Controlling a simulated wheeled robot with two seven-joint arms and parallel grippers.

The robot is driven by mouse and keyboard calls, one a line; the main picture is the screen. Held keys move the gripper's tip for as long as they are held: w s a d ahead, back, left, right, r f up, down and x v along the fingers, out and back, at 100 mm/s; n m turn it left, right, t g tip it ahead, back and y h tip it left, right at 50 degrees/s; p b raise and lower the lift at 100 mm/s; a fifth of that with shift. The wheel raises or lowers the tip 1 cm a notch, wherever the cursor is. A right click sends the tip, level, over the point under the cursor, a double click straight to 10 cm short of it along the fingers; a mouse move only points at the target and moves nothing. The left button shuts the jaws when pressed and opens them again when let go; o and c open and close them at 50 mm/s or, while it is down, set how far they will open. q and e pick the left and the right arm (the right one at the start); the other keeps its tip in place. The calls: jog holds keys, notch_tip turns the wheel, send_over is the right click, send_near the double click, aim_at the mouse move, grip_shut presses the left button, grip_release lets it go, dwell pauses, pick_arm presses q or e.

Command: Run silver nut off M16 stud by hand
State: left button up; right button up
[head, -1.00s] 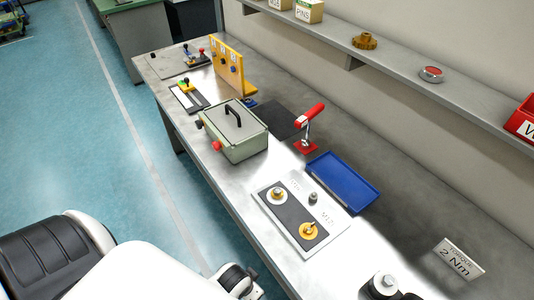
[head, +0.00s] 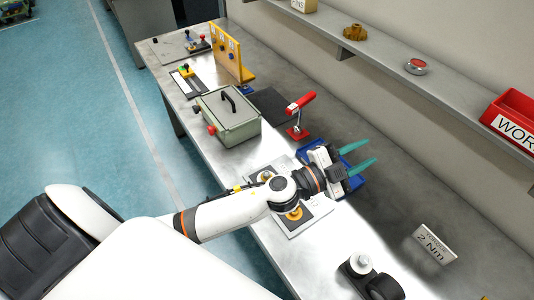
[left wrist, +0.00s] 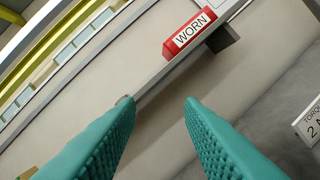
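The pale stud plate (head: 318,212) lies on the bench, largely hidden under my left arm. An orange-yellow round piece (head: 294,213) shows on it just below the arm. A small pale round piece (head: 265,176) shows just above the arm; I cannot tell clearly whether it is the silver nut on its stud. My left gripper (head: 362,157) is open and empty, its teal fingers spread past the plate, over the blue tray (head: 353,190) and pointing toward the wall. Its fingers also show in the left wrist view (left wrist: 160,125), with nothing between them. My right gripper is not in view.
A red WORN bin (head: 515,125) stands on the wall shelf. A torque sign (head: 435,243) and a dark device with a silver top (head: 365,272) are on the near bench. A green box (head: 228,115) and a red-handled clamp (head: 300,112) stand beyond the plate.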

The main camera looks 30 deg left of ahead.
pick_arm(q)
notch_tip(320, 180, down, 11)
jog(key=d+m+g+h, duration=0.1)
jog(key=m+g, duration=1.1)
jog(key=g, duration=0.1)
jog(key=a+f+g+y, duration=0.1)
jog(key=a+f+y, duration=0.1)
jog(key=a, duration=0.6)
jog(key=a+f+g+y, duration=0.1)
jog(key=a+f+y, duration=0.1)
jog(key=a+y, duration=0.3)
jog(key=a+f+g+y, duration=0.2)
jog(key=a+y, duration=0.2)
jog(key=a, duration=0.8)
jog(key=shift+w+a+f+n, duration=0.1)
jog(key=shift+w+a+n, duration=0.05)
jog(key=shift+w+n, duration=0.25)
jog(key=shift+s+a+f+y, duration=0.1)
jog(key=shift+a+y, duration=0.2)
jog(key=shift+a, duration=0.05)
notch_tip(320, 180, down, 4)
jog(key=b, duration=0.3)
jog(key=shift+f, duration=0.2)
jog(key=shift+r, duration=0.1)
jog(key=shift+d, duration=0.1)
